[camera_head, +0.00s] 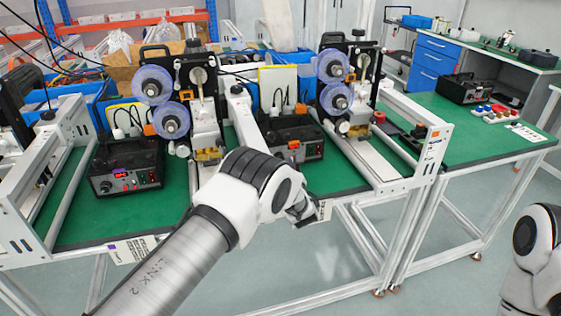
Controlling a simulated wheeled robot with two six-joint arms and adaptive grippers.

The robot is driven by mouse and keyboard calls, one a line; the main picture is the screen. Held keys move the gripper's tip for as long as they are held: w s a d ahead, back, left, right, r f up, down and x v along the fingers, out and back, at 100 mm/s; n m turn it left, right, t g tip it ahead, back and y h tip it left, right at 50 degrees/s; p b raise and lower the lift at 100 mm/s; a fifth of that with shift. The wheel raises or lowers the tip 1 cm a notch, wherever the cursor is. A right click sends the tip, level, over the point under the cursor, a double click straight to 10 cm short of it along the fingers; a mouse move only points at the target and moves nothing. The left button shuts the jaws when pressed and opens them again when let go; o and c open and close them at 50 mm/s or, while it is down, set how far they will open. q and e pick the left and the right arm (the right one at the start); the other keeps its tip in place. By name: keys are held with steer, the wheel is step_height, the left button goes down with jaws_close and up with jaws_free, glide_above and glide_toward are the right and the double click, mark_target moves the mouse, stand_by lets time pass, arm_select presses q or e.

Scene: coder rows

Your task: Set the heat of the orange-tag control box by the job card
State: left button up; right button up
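The orange-tag control box (312,133) is a black box on the green bench in the middle, with an orange tag on its front. Its front is partly hidden behind my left arm, and its heat setting is not readable. My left gripper (306,214) is a small dark shape just beyond the wrist, near the bench's front edge and below that box. Its fingers are too small and hidden to tell open from shut. A white card (324,209) with dark marks shows beside it; its text is unreadable and I cannot tell whether they touch. My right gripper is out of view.
Another black control box (127,168) with a red display stands at left, and a third (469,89) on the right bench. A purple-marked card (128,249) is at the left bench edge. Coder machines with blue reels (152,84) and white frame rails (436,150) flank the boxes.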

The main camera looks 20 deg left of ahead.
arm_select(q)
steer(key=shift+x, duration=0.85)
steer(key=shift+s, duration=0.1)
jaws_close()
